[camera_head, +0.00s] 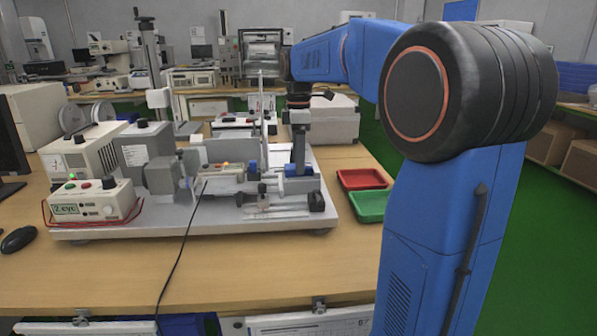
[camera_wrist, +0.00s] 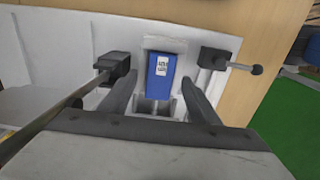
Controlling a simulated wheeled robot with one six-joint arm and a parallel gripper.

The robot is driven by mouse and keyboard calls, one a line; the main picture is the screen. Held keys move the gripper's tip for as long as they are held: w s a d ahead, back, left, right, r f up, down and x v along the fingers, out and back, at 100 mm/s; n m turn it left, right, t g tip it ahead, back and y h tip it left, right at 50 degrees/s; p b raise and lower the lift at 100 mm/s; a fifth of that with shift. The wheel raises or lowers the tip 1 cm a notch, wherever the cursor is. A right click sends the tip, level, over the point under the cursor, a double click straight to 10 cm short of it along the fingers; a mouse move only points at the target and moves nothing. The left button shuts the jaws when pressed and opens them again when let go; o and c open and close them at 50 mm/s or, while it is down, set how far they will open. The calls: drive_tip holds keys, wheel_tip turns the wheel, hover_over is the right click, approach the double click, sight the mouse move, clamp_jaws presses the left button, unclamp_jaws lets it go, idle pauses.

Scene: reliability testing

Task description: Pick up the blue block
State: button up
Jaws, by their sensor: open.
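The blue block (camera_wrist: 160,76) sits upright in a pale holder in the wrist view, with a small white label on its face. My gripper (camera_wrist: 157,90) is open, with one dark finger to the left of the block and one to the right. Visible gaps separate both fingers from the block, and nothing is held. In the head view, my blue arm reaches over the test rig, and its dark wrist (camera_head: 299,100) points down at the rig's right part. Small blue parts show there, but I cannot tell which is the block.
A dark clamp (camera_wrist: 114,66) stands left of the block and a knobbed rod (camera_wrist: 235,66) right of it. A red tray (camera_head: 362,179) and a green tray (camera_head: 370,206) lie right of the rig's base plate (camera_head: 100,232). The table front is mostly clear, crossed by a black cable.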

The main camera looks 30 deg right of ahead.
drive_tip(key=shift+f, duration=0.5)
drive_tip(key=c, duration=1.2)
